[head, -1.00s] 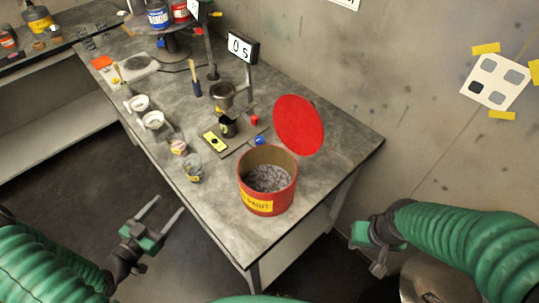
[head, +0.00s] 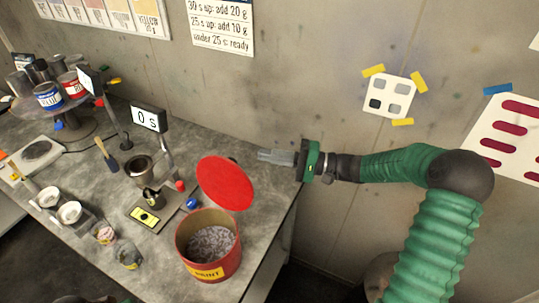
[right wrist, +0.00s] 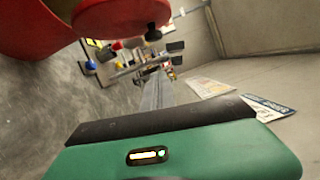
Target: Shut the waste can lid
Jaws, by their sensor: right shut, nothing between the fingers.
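The red waste can (head: 208,250) stands on the near right part of the grey bench, with grey crumpled waste inside and a yellow label. Its round red lid (head: 225,183) stands open, tilted up at the back of the can. My right gripper (head: 262,155) is shut and empty, behind and to the right of the lid, apart from it. In the right wrist view the lid (right wrist: 120,17) shows at the upper left beside the shut fingers (right wrist: 152,90), with part of the can (right wrist: 40,30) at the left edge. My left gripper is out of the head view.
The wall (head: 300,70) is close behind my right gripper.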

